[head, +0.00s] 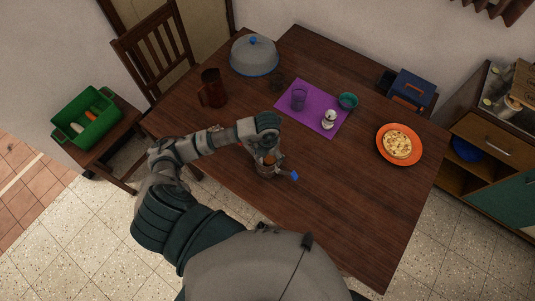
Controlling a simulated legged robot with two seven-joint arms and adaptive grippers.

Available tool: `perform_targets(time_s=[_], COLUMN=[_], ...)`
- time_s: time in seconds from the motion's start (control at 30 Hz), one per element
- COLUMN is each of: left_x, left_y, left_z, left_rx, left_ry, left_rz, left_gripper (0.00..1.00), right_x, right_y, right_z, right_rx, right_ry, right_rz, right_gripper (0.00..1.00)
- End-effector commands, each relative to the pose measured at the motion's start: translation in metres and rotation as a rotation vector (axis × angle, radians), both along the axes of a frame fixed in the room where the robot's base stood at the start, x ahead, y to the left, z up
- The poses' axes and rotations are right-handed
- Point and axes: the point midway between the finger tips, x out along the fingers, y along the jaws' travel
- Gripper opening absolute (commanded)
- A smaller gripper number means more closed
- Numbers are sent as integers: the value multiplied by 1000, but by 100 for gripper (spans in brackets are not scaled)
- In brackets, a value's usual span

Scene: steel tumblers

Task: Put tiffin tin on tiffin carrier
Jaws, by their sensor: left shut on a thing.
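My left gripper (268,160) is over the near left part of the table, shut on a small tin. The tin (266,172) is mostly hidden by the fingers. An orange-brown patch shows between the fingers. A small blue part (294,176) sticks out to the right, just beside the gripper; it may be a handle, but I cannot tell what it belongs to. I cannot make out the tiffin carrier clearly or whether the tin touches anything below. My right gripper is not in view.
The wooden table (340,215) is bare at the near right. Behind the gripper are a brown jug (212,88), a domed cover (254,56) and a purple mat (311,101) with a glass, a shaker and a teal bowl. An orange plate (382,151) holds food at right.

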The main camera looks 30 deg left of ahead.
Motion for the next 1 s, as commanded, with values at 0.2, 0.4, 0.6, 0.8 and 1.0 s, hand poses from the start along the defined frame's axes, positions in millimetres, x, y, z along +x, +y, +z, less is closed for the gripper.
perform_targets(time_s=[0.2,0.4,0.6,0.8,1.0], left_x=[0,0,0,0,0], left_y=[0,0,0,0,0], left_z=[-5,-9,-11,-11,-11], left_rx=[0,1,0,0,0], left_ry=[-1,-1,-1,-1,0], left_rz=[0,0,0,0,0], left_gripper=[49,49,49,100,100], right_x=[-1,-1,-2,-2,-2], right_y=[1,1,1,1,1], right_z=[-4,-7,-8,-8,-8], right_rx=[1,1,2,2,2], right_ry=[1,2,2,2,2], right_rz=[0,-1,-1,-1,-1], right_gripper=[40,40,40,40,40])
